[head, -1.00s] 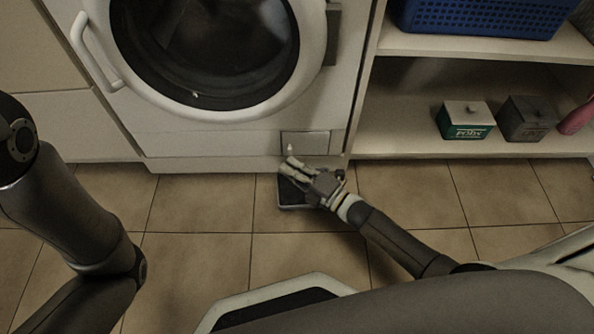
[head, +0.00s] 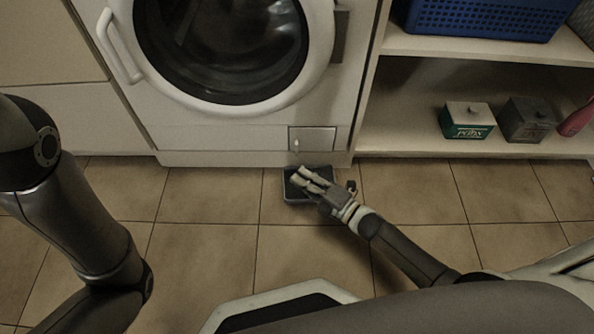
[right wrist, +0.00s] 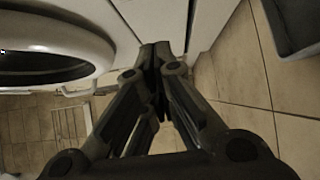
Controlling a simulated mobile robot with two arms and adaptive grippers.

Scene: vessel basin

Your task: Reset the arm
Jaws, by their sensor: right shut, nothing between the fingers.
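My right gripper (head: 298,178) is shut and empty, low in front of the washing machine (head: 165,136). In the head view it overlaps a small dark tray (head: 291,193) on the floor; I cannot tell its height above the tray. In the right wrist view the fingertips (right wrist: 162,50) meet in front of the white machine front.
The round door of the washing machine looks closed, with a white handle (head: 118,50) at its left. A small flap (head: 313,140) sits low on its front. At the right, a shelf (head: 400,146) holds a blue basket (head: 480,18), a green box (head: 466,122) and a grey box (head: 525,120).

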